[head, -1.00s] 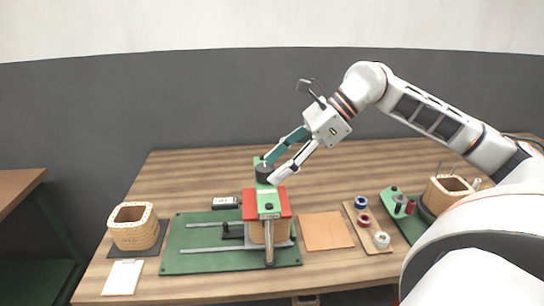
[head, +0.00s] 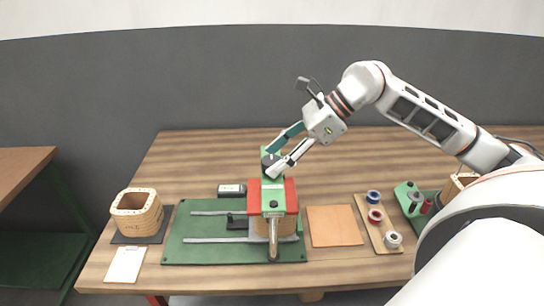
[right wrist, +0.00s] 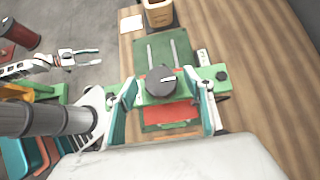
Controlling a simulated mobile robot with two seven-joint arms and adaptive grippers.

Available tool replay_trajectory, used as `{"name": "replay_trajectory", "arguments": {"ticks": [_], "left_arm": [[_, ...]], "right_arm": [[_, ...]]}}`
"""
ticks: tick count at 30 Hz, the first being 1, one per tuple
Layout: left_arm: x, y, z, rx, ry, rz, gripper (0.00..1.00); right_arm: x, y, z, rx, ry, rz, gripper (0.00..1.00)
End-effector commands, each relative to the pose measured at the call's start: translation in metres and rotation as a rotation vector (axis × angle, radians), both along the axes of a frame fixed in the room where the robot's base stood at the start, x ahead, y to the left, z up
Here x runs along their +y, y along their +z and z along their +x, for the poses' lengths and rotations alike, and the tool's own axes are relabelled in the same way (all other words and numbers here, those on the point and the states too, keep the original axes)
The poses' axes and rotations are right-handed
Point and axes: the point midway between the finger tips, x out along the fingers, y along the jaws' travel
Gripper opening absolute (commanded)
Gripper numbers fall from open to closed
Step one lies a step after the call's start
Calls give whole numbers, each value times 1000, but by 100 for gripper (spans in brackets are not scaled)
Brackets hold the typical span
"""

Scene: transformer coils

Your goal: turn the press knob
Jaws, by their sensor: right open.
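The press has a red body (head: 287,187) with a green top bar and stands on a green board (head: 190,228). Its dark round knob (head: 271,159) sits at the back of the top bar. In the right wrist view the knob (right wrist: 160,80) shows a white pointer mark towards the right. My right gripper (head: 268,165) is open, its fingers spread on either side of the knob and partly hiding it. In the right wrist view the knob lies ahead of the gap of the right gripper (right wrist: 162,105). What looks like my left gripper (right wrist: 80,57) is small at the left there.
A wound coil (head: 136,212) stands at the table's left, with a white card (head: 125,264) in front. An orange sheet (head: 335,226) and a board of spools (head: 376,218) lie right of the press.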

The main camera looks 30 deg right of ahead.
Motion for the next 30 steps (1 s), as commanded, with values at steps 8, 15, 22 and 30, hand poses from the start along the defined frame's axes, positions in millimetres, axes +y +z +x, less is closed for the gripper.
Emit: {"name": "replay_trajectory", "arguments": {"ticks": [8, 15, 22, 30], "left_arm": [[0, 4, 0, 1, 0, 0, 40], [0, 4, 0, 1, 0, 0, 40], [0, 3, 0, 1, 0, 0, 40], [0, -2, 0, 1, 1, 0, 40]], "right_arm": [[11, -13, 7, 1, -1, 0, 52], [11, -13, 7, 0, -1, 0, 47], [11, -13, 7, 1, -1, -1, 13], [10, -15, 6, 0, -33, -2, 13]]}}
